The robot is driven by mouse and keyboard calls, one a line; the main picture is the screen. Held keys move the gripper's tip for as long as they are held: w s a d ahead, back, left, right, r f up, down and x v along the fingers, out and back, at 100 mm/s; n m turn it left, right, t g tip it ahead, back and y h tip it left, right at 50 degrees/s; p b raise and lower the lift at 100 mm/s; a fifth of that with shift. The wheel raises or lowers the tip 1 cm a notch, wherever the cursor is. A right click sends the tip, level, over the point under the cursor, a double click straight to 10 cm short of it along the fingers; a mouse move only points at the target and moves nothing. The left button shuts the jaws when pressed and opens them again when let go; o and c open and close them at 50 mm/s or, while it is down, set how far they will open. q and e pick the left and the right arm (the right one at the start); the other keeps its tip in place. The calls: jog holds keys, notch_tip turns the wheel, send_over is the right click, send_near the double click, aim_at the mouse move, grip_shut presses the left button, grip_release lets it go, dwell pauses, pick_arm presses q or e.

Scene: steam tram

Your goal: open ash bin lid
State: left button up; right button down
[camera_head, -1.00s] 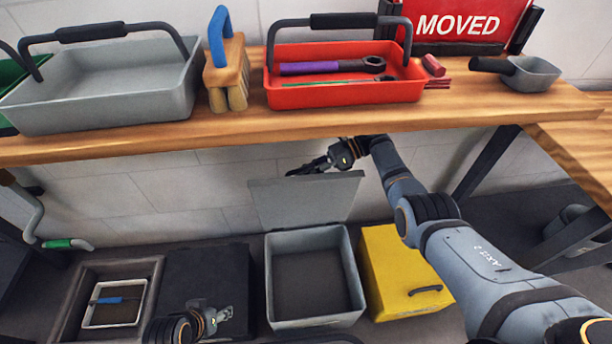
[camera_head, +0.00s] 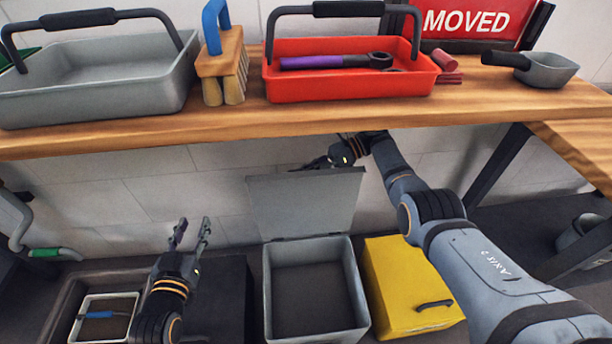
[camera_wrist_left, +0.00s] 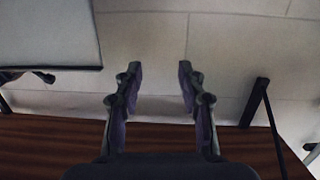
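The ash bin (camera_head: 317,331) is an open grey box on the floor under the bench. Its inside is dark and looks empty. Its grey lid (camera_head: 305,205) stands up, roughly upright, along the bin's back edge. My right gripper (camera_head: 318,164) is at the lid's top edge, partly hidden behind it; its fingers are too dark and small to read. My left gripper (camera_head: 193,232) is left of the bin, pointing up, with its fingers apart and nothing between them. The open fingers also show in the left wrist view (camera_wrist_left: 160,72).
The wooden bench (camera_head: 300,120) overhangs the bin and carries a grey tray (camera_head: 100,100), a brush (camera_head: 222,70) and a red tray (camera_head: 350,88). A yellow box (camera_head: 405,290) stands right of the bin. A small tray (camera_head: 105,325) lies at lower left.

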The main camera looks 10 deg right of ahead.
pick_arm(q)
notch_tip(320, 180, up, 16)
jog(key=t+b, duration=0.1)
jog(key=t, duration=0.6)
jog(key=shift+s+r+m+t, duration=0.2)
jog(key=shift+m+t, duration=0.1)
jog(key=shift+m, duration=0.1)
pick_arm(e)
jog(key=shift+w, duration=0.65)
jog(key=c, duration=1.4)
grip_release()
jog(key=shift+o, duration=0.2)
jog(key=shift+s, duration=0.1)
notch_tip(320, 180, up, 10)
